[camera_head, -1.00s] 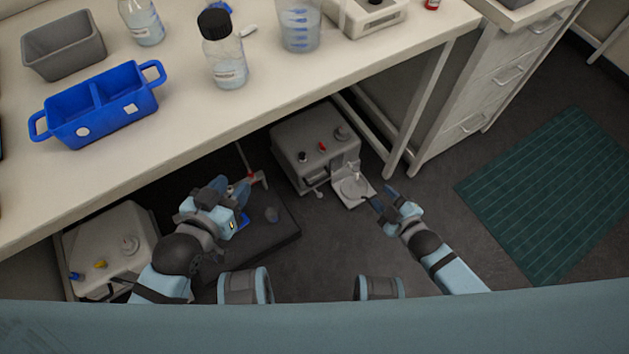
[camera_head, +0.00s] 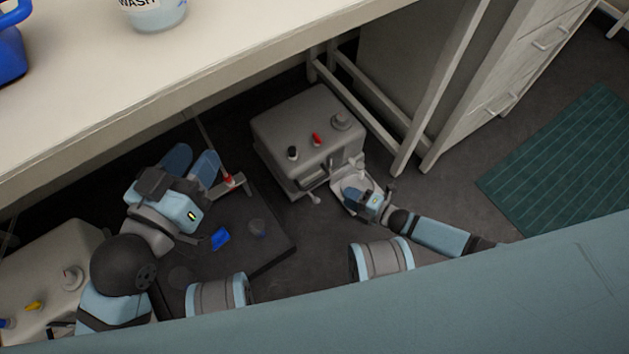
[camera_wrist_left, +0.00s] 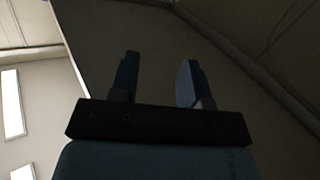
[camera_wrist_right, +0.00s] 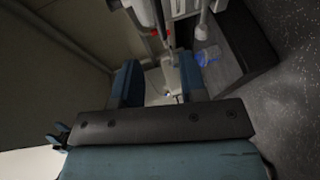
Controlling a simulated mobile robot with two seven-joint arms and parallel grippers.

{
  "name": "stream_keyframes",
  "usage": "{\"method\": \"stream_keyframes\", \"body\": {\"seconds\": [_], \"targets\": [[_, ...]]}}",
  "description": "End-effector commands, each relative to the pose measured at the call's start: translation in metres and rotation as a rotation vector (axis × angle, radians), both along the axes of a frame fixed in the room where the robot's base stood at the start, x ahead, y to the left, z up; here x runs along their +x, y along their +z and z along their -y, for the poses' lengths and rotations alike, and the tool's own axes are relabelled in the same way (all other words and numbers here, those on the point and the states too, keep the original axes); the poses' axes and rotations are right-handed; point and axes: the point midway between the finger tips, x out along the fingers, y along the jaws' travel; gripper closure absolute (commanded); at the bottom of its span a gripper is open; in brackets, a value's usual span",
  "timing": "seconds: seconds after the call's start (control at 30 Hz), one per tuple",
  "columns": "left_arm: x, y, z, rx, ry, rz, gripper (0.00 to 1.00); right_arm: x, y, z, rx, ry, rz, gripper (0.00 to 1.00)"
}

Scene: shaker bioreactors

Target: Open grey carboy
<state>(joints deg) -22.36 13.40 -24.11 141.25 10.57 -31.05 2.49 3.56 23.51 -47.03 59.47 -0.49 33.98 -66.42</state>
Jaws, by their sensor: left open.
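A grey carboy (camera_head: 306,124) with a black, a red and a grey cap stands on the floor under the bench. A second pale grey carboy (camera_head: 50,262) with yellow and blue caps is at the lower left, partly hidden by my left arm. My left gripper (camera_head: 190,162) is open and empty left of the first carboy; its fingers are also apart in the left wrist view (camera_wrist_left: 158,80). My right gripper (camera_head: 366,200) is over the tray, fingers apart in the right wrist view (camera_wrist_right: 158,82).
The bench top (camera_head: 70,90) overhangs from above. A bench leg (camera_head: 440,90) and drawers (camera_head: 530,60) stand at the right. A green mat (camera_head: 560,160) lies on open floor.

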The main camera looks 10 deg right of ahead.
Motion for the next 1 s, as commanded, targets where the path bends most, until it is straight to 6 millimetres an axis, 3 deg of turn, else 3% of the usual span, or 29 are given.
{"method": "stream_keyframes", "body": {"seconds": [0.5, 0.7, 1.0], "targets": [[0.020, -0.001, -0.012, 0.135, 0.012, 0.237, 0.57, 0.072, -0.022, -0.072, 0.002, 0.000, 0.001, 0.61], [0.024, 0.001, -0.015, 0.166, 0.012, 0.280, 0.57, 0.083, -0.024, -0.083, 0.002, 0.000, -0.001, 0.61], [0.023, 0.004, -0.015, 0.169, 0.013, 0.291, 0.57, 0.084, -0.023, -0.085, 0.002, -0.001, -0.001, 0.61]]}}
